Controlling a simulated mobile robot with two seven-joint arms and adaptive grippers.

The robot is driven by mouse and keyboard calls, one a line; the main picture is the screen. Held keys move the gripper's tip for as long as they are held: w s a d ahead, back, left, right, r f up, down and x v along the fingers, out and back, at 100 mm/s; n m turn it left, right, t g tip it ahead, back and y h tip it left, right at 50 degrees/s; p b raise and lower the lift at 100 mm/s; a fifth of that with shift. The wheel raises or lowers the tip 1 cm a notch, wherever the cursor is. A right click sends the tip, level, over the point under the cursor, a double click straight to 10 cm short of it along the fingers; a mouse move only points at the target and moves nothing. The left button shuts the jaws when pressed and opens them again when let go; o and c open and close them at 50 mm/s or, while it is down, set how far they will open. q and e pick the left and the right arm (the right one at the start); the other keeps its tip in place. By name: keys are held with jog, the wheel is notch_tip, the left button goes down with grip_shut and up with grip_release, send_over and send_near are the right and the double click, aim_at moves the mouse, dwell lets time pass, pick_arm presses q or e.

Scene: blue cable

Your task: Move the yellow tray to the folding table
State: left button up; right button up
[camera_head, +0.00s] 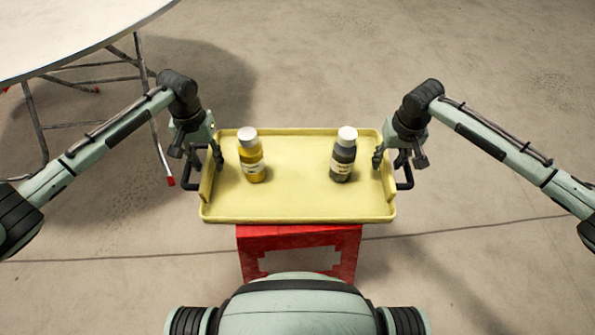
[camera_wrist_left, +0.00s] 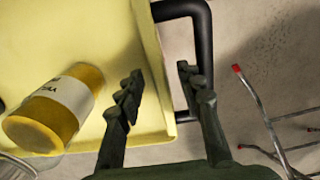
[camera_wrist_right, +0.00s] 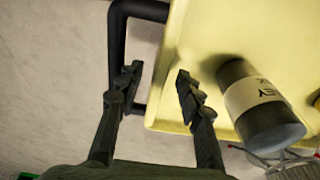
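The yellow tray (camera_head: 293,202) lies level on a red stool (camera_head: 300,236). It has a black handle on each side: the left handle (camera_head: 186,178) and the right handle (camera_head: 408,178). A yellow bottle (camera_head: 251,163) and a dark bottle (camera_head: 343,163) stand upright on it, both with white caps. My left gripper (camera_wrist_left: 160,75) is open over the tray's left side, its fingers on either side of the rim. My right gripper (camera_wrist_right: 157,76) is open likewise at the right side. Whether any finger touches the tray, I cannot tell. The folding table (camera_head: 75,33) is at the upper left, partly out of frame.
The folding table's thin metal legs (camera_head: 150,110), with red feet, stand near my left arm. Its visible top is bare. The concrete floor (camera_head: 480,60) is clear behind the tray and to the right, with a thin dark line across it.

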pick_arm(q)
jog(key=shift+f, duration=0.5)
pick_arm(e)
jog(key=shift+f, duration=0.5)
pick_arm(q)
grip_shut()
pick_arm(e)
grip_shut()
